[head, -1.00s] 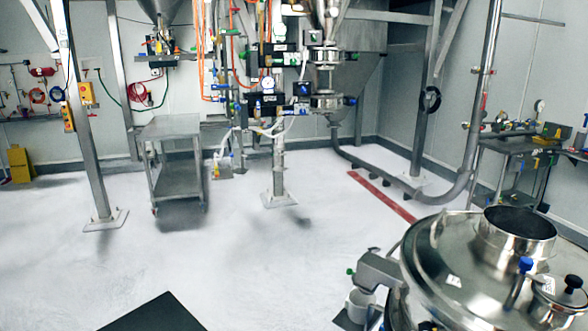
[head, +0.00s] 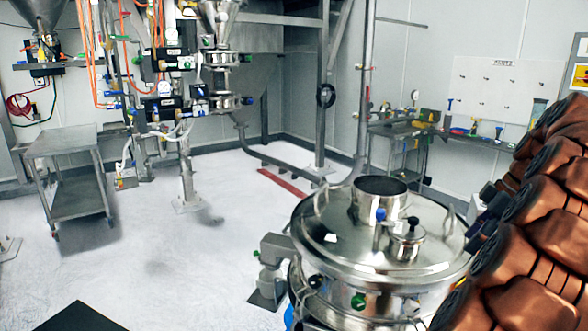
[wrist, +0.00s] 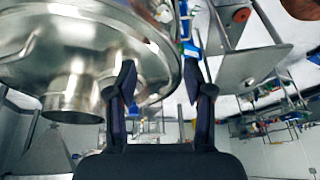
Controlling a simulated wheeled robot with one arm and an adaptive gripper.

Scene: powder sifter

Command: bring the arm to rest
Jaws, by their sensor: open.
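My gripper (wrist: 159,78) shows in the wrist view with its two dark fingers apart and nothing between them. The steel sifter (head: 335,240) stands at the lower middle right of the head view. It has a round lid with an open upright neck, a small capped port and a blue-topped fitting. In the wrist view the sifter (wrist: 95,45) fills the upper left and appears upside down, close beside the left finger; I cannot tell the exact gap. My copper-coloured arm rises along the right edge of the head view, beside the sifter.
A steel cart (head: 75,205) stands at the left. Hoppers with valves and hoses (head: 185,90) stand at the back. A workbench (head: 420,130) with tools is behind the sifter. A red strip (head: 282,183) lies on the floor. The white floor at centre left is clear.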

